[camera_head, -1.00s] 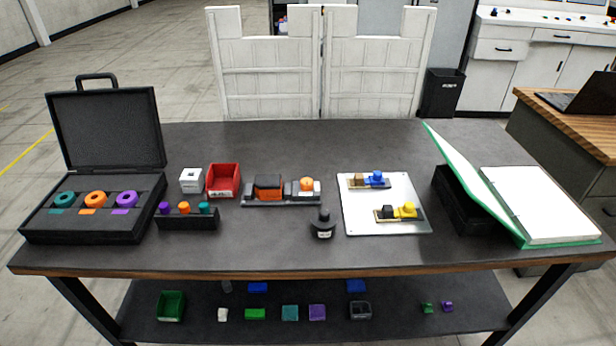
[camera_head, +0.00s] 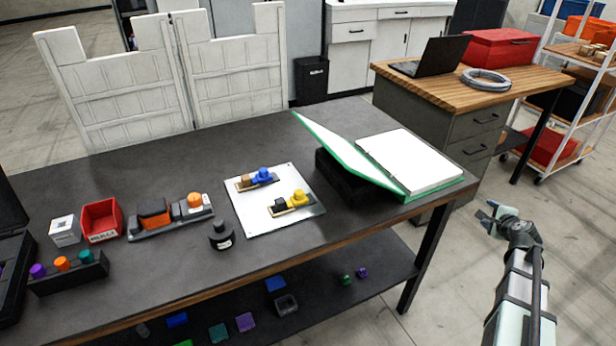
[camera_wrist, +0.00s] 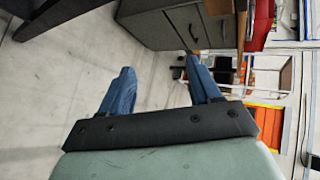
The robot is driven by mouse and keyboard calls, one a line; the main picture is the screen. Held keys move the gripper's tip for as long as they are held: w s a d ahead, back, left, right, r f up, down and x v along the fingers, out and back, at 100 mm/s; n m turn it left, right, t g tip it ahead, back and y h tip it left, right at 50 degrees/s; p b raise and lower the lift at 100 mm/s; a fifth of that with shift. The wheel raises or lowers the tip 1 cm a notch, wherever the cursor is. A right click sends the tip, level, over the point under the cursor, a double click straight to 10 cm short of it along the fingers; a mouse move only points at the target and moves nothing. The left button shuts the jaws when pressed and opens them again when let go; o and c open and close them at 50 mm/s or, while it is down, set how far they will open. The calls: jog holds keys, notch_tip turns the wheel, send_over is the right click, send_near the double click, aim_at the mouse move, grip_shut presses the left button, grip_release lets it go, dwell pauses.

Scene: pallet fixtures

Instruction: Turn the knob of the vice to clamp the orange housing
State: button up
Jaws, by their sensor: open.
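The vice (camera_head: 178,226) is a long grey fixture on the left part of the table in the head view. The orange housing (camera_head: 155,217) sits in it, towards its left end, between dark blocks. An orange round knob (camera_head: 195,200) stands on the vice's right end. Whether the jaws touch the housing is too small to tell. My gripper (camera_head: 487,217) is off the table's right side, over the floor, far from the vice. In the wrist view its two blue fingers (camera_wrist: 161,82) are apart with nothing between them.
A metal plate (camera_head: 245,222) carries two small clamps with a blue and a yellow knob. A black weight (camera_head: 221,236) stands beside it. A red bin (camera_head: 102,220) and white box (camera_head: 65,231) are left of the vice. A green binder (camera_head: 350,155) lies towards the right.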

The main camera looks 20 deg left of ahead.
jog(key=w+d+r+m+t, duration=0.2)
jog(key=w+r, duration=0.1)
jog(key=r, duration=0.6)
jog(key=w+a+r+y, duration=0.1)
jog(key=a+r+y, duration=0.2)
jog(key=a+r, duration=0.75)
jog(key=w+a+r+y, duration=0.1)
jog(key=a+r+y, duration=0.2)
jog(key=a, duration=1.5)
jog(key=s+a+r+n+g+y, duration=0.25)
jog(key=s+a+r, duration=0.2)
jog(key=a, duration=0.75)
jog(key=s+a+r+n+g+y, duration=0.25)
jog(key=s+a, duration=0.35)
jog(key=a, duration=0.5)
jog(key=s+a+r+n+g+y, duration=0.25)
jog(key=s+a+r, duration=0.2)
jog(key=a, duration=0.75)
jog(key=s+a+r+n+g, duration=0.35)
jog(key=s+a+g, duration=0.25)
jog(key=s+a, duration=0.65)
jog(key=n+h, duration=0.2)
jog(key=h, duration=1.4)
send_over(195, 196)
notch_tip(195, 196, down, 10)
jog(key=shift+g, duration=0.25)
notch_tip(195, 196, down, 13)
jog(key=shift+f, duration=0.2)
